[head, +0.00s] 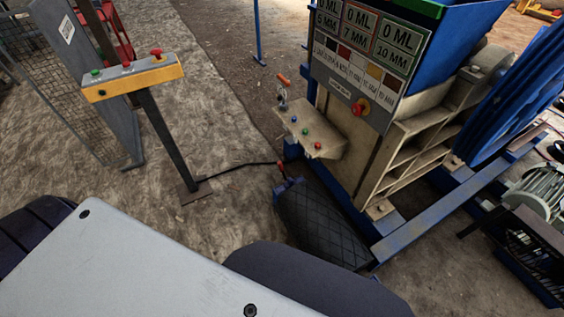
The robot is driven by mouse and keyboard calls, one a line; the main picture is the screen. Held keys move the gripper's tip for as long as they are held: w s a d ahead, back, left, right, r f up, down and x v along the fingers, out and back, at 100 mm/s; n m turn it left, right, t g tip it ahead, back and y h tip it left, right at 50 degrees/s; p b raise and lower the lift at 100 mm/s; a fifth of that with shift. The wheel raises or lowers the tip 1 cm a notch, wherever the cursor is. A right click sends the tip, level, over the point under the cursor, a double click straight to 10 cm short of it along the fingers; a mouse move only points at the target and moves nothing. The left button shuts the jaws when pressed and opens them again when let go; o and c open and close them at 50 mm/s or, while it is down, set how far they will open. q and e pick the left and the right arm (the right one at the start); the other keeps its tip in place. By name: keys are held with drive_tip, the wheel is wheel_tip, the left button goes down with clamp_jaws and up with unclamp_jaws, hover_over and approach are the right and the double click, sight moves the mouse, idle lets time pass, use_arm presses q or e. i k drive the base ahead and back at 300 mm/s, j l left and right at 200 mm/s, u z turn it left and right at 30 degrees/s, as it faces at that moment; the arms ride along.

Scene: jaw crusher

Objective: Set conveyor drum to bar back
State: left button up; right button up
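A dark drum with a diamond-pattern surface (320,225), which looks like the conveyor drum, lies low at the foot of the crusher (405,150). Its lower end is close to a blue frame beam (440,210). A small red and blue fitting (283,172) sits at its upper left end. A thin dark bar or cable (240,164) runs from there toward a post base; I cannot tell which it is. Neither of my grippers is in view.
A yellow button box (133,77) stands on a post at the left, near a mesh fence (65,75). A beige shelf with coloured buttons (312,128) and a label panel (365,60) are on the crusher. A motor (540,190) is at right. Ground between post and crusher is mostly clear.

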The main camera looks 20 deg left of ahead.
sight(315, 226)
drive_tip(key=i+j+z, duration=0.1)
drive_tip(key=j+z, duration=0.2)
drive_tip(key=j, duration=0.7)
drive_tip(key=j+z, duration=0.35)
drive_tip(key=j, duration=0.6)
